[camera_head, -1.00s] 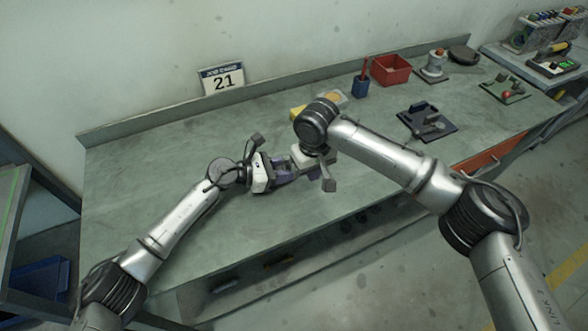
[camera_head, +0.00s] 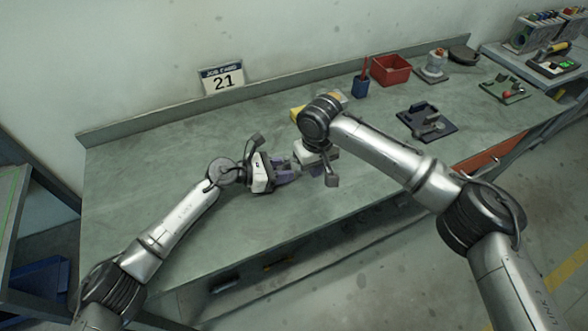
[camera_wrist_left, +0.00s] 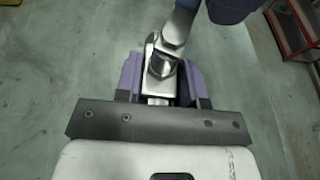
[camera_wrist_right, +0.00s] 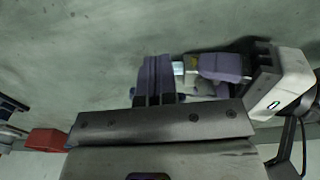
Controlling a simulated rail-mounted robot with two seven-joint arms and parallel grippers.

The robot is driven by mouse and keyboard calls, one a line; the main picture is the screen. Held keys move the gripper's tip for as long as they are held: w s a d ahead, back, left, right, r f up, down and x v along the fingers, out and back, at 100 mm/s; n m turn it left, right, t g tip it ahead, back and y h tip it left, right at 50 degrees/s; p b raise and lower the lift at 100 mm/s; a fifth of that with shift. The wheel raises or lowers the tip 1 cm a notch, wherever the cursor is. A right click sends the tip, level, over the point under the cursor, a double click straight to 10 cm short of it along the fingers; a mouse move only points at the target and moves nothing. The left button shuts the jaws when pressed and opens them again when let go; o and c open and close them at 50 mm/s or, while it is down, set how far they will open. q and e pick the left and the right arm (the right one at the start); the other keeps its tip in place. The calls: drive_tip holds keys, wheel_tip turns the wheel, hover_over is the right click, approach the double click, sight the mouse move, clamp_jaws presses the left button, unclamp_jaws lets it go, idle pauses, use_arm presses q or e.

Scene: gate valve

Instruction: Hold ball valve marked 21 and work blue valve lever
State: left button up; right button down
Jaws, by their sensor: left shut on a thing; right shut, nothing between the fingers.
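A silver metal valve (camera_wrist_left: 162,68) is held between the purple fingers of my left gripper (camera_wrist_left: 160,78); no marking on it is readable. Its dark blue lever (camera_wrist_left: 232,8) shows at the top edge of the left wrist view, partly cut off. In the right wrist view my left gripper (camera_wrist_right: 222,66) comes in from the right, with a bit of the valve (camera_wrist_right: 180,70) showing past its fingertips. My right gripper (camera_wrist_right: 156,78) is shut and empty, its fingers close beside the valve; contact cannot be told. In the head view the grippers mostly hide the valve.
A job card reading 21 (camera_head: 222,79) stands at the back of the green bench (camera_head: 150,175). A blue cup (camera_head: 361,87), red bin (camera_head: 391,70), dark fixture (camera_head: 427,122) and yellow item (camera_head: 298,113) are to the right. The bench's left part is clear.

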use_arm(q)
drive_tip(key=shift+f, duration=0.1)
use_arm(e)
drive_tip(key=shift+w+d, duration=0.1)
drive_tip(key=shift+w, duration=0.1)
drive_tip(key=shift+w+d, duration=0.2)
drive_tip(key=shift+w, duration=0.55)
idle(0.4)
drive_tip(key=shift+w, duration=0.15)
drive_tip(key=shift+s, duration=0.5)
wheel_tip(320, 180, up, 7)
idle(1.1)
